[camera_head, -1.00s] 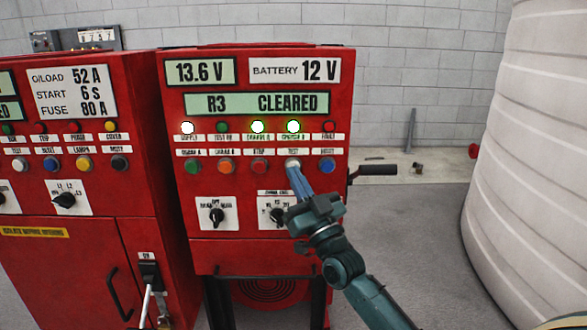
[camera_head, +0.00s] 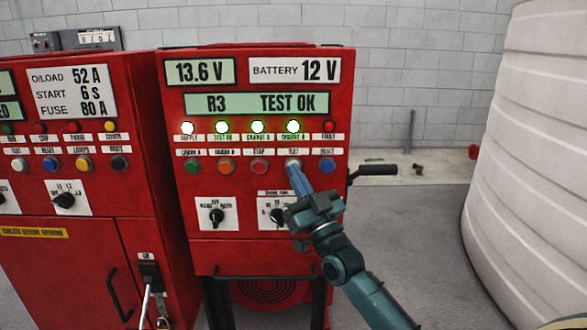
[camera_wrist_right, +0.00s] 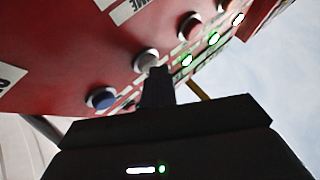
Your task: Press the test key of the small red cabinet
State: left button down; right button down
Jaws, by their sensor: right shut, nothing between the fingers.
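The small red cabinet (camera_head: 265,90) stands in the middle of the head view. Its display (camera_head: 257,103) reads "R3 TEST OK", with 13.6 V and BATTERY 12 V above. The test key (camera_head: 292,163) is a pale round button in the key row, between a red and a blue key; it also shows in the wrist view (camera_wrist_right: 146,60). My right gripper (camera_head: 296,172) is shut and empty. Its fingertips (camera_wrist_right: 157,76) are at the test key, just below it in the head view; whether they touch it I cannot tell. My left gripper is not in view.
A larger red cabinet (camera_head: 90,195) stands at the left, with its own keys and a black door handle. A black side handle (camera_head: 376,170) sticks out right of the small cabinet. A big pale tank (camera_head: 530,150) stands at the right.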

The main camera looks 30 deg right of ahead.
dwell(0.5)
jog(key=shift+s+a+p, duration=0.3)
jog(key=shift+s+p, duration=0.25)
jog(key=shift+s, duration=0.15)
jog(key=s, duration=0.1)
jog(key=s+a+p, duration=0.1)
jog(key=s, duration=0.1)
jog(key=s+a+p, duration=0.1)
jog(key=shift+s+a, duration=0.1)
jog(key=shift+s, duration=0.15)
dwell(0.6)
